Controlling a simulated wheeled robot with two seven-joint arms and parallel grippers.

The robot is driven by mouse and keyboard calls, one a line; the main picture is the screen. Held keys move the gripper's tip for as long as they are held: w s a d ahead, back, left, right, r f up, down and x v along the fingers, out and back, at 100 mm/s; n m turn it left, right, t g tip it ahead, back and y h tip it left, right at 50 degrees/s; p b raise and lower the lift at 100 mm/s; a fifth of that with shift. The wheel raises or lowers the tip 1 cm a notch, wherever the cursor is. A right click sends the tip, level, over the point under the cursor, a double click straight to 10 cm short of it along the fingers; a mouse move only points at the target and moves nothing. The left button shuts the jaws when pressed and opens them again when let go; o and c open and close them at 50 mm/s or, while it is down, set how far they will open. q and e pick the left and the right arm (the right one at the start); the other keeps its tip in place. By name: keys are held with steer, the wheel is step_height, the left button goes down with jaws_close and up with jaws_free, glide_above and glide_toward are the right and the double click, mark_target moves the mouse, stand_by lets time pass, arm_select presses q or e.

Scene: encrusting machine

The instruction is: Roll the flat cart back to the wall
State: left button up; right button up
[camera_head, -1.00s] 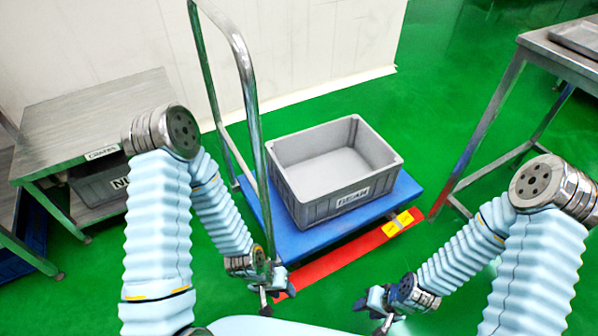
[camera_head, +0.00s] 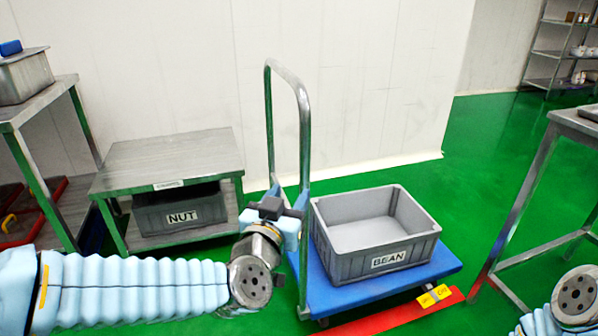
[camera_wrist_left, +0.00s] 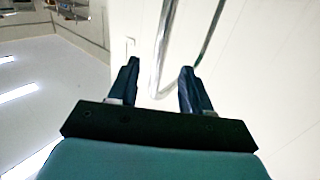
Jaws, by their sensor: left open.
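The flat cart has a blue deck (camera_head: 440,266) and a tall chrome push handle (camera_head: 304,130) rising at its left end. It stands on the green floor, short of the white wall. A grey BEAN crate (camera_head: 345,268) sits on the deck. My left gripper (camera_head: 281,207) is at the handle's lower left in the head view, overlapping it; contact is unclear there. In the left wrist view, its fingers (camera_wrist_left: 160,68) are spread and empty, with the curved handle (camera_wrist_left: 158,60) beyond the fingertips. My right gripper is out of view.
A red floor strip with a yellow label (camera_head: 434,296) lies at the cart's front. A metal table (camera_head: 172,156) with a NUT crate (camera_head: 160,216) below stands left. Another metal table (camera_head: 533,165) stands right. Open green floor lies between cart and wall.

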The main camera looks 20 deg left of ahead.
mark_target(303, 162)
arm_select(q)
steer(key=w, duration=0.8)
steer(key=w+r, duration=0.1)
steer(key=w, duration=0.4)
steer(key=shift+a+p, duration=0.2)
steer(key=shift+p, duration=0.2)
jaws_close()
